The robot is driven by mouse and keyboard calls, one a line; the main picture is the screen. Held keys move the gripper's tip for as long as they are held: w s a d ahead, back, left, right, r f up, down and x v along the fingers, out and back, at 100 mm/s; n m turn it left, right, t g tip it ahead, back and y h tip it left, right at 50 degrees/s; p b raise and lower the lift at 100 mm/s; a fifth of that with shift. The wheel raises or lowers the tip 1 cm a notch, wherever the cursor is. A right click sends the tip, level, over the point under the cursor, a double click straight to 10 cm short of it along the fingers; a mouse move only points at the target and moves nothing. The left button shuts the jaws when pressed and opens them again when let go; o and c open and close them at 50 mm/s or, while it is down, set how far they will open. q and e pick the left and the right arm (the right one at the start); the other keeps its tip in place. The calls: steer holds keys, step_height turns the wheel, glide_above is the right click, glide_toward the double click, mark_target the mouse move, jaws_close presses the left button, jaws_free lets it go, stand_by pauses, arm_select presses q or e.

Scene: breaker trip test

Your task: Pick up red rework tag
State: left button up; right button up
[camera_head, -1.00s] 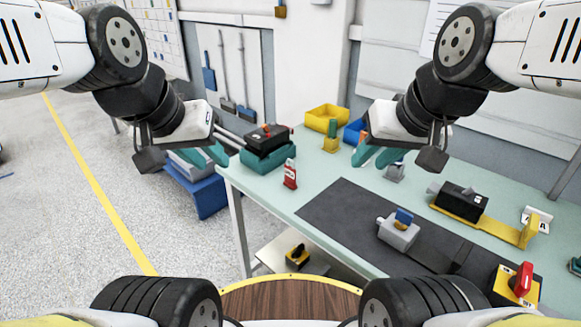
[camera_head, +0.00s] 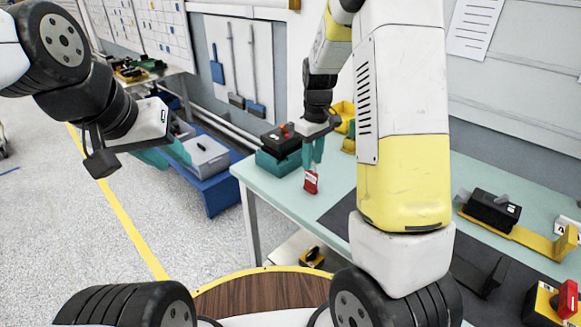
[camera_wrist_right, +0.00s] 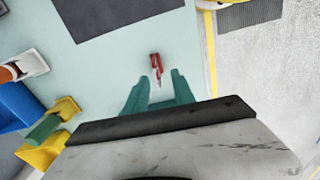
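The red rework tag (camera_head: 311,183) stands on the light green table near its left edge. It also shows in the right wrist view (camera_wrist_right: 156,63), red with a whitish part toward me. My right gripper (camera_head: 313,152) hangs just above the tag, pointing down. In the right wrist view, its teal fingers (camera_wrist_right: 158,80) are spread, with the tag just ahead of the gap between their tips. No contact shows. My left gripper (camera_head: 163,157) is at the left, away from the table, with its teal fingers apart and nothing between them.
A teal box (camera_head: 278,163) with a black device (camera_head: 281,141) stands just left of the tag. Yellow bins (camera_wrist_right: 45,151) and a blue bin (camera_wrist_right: 18,106) are nearby. A dark mat (camera_wrist_right: 110,14) lies beyond the tag. A blue cart (camera_head: 215,188) stands beside the table.

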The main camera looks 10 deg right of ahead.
mark_target(310, 187)
steer(key=f, duration=0.3)
steer(key=w+f, duration=0.1)
steer(key=f, duration=0.5)
steer(key=shift+w, duration=0.15)
jaws_close()
